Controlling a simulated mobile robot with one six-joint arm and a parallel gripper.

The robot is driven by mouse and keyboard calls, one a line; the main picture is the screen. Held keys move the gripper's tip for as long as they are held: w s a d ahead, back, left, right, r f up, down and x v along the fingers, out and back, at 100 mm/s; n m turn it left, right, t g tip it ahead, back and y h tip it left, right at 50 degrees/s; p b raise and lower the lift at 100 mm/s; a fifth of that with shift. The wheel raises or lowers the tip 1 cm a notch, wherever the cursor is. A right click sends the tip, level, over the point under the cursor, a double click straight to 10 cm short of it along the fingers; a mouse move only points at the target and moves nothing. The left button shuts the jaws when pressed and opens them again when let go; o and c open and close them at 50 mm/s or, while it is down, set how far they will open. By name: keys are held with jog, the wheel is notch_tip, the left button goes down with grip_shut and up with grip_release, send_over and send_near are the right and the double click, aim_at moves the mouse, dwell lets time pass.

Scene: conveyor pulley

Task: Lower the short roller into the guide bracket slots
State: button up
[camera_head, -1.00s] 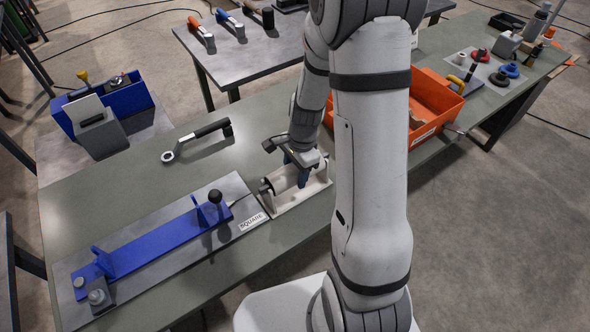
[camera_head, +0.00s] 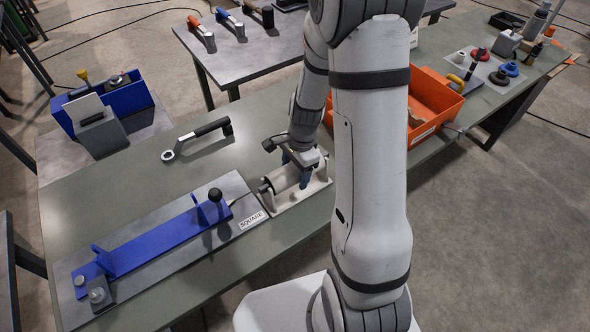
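The short roller (camera_head: 283,179) is a grey cylinder with a dark end. It lies in a pale cradle (camera_head: 290,202) on the bench, partly hidden by my gripper. My gripper (camera_head: 296,172) points down over the cradle, its blue fingers on either side of the roller. I cannot tell whether they touch or clamp it. The blue guide bracket (camera_head: 150,238), a long bar with an upright plate near each end, lies on a grey base plate (camera_head: 175,262) left of the cradle. Its slots are too small to make out.
A black knob (camera_head: 215,195) stands at the bracket's right end. A ring-ended wrench (camera_head: 200,138) lies behind. An orange bin (camera_head: 432,108) stands right, partly behind my arm. A blue tote (camera_head: 125,100) is back left. The bench between wrench and base plate is clear.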

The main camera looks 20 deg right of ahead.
jog(key=shift+d+r+p, duration=0.15)
jog(key=shift+r+p, duration=0.6)
jog(key=shift+r, duration=0.15)
jog(key=shift+d+r+p, duration=0.1)
jog(key=shift+r+p, duration=0.6)
jog(key=shift+r, duration=0.15)
dwell(0.5)
jog(key=o, duration=0.6)
jog(key=shift+c, duration=0.2)
jog(key=shift+f, duration=0.1)
jog(key=shift+o, duration=0.8)
